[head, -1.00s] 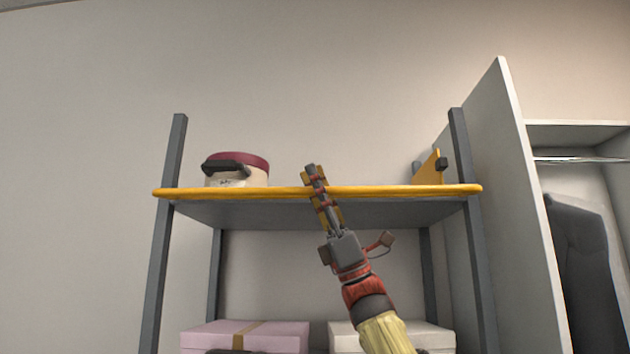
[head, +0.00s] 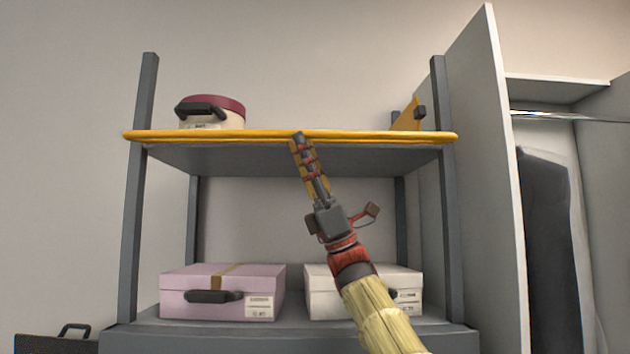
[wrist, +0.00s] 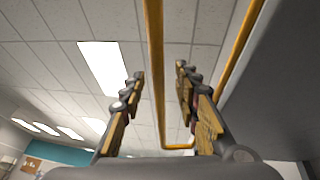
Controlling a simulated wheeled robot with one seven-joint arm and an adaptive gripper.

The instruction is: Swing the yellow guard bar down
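The yellow guard bar (head: 375,137) runs level across the front of the upper shelf between the two front posts in the head view. In the wrist view the yellow bar (wrist: 154,45) passes between my two fingers in the picture. A short crosspiece joins it to a second yellow length beside the shelf. My gripper (head: 299,142) comes up from below, its fingertips overlapping the bar near its middle. In the wrist view my gripper (wrist: 160,74) is open, with a gap on each side of the bar. I cannot tell whether a finger touches it.
A round box with a dark red lid (head: 212,113) and a yellow-orange panel (head: 407,117) stand on the upper shelf. A pink box (head: 222,291) and white box (head: 322,289) stand below. A wardrobe panel (head: 487,190) rises close on the right. A dark case (head: 52,344) sits lower left.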

